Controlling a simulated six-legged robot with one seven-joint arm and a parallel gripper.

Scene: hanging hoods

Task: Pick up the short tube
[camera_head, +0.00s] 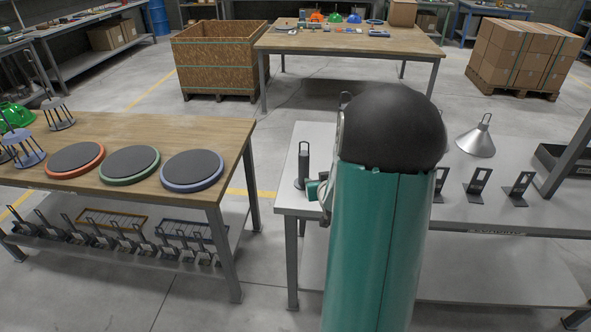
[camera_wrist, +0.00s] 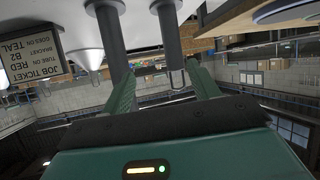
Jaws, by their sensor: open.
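In the wrist view, which is upside down, a dark grey tube (camera_wrist: 171,32) with a thin wire loop at its end shows between my fingers. I take it as the short tube. A second, longer-looking dark tube (camera_wrist: 108,35) is left of it, partly behind my left finger. My gripper (camera_wrist: 160,67) is open, with teal fingers spread. I cannot tell whether it touches either tube. In the head view, one dark tube (camera_head: 302,168) stands upright near the left end of the grey table (camera_head: 461,209). My gripper (camera_head: 318,188) is just right of it, mostly hidden by my arm.
A job ticket (camera_wrist: 34,47) stands left of the tubes in the wrist view. A pale cone hood (camera_head: 477,140) and several black brackets (camera_head: 477,187) stand further right on the table. A wooden table (camera_head: 120,128) with coloured discs is at left, across a floor gap.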

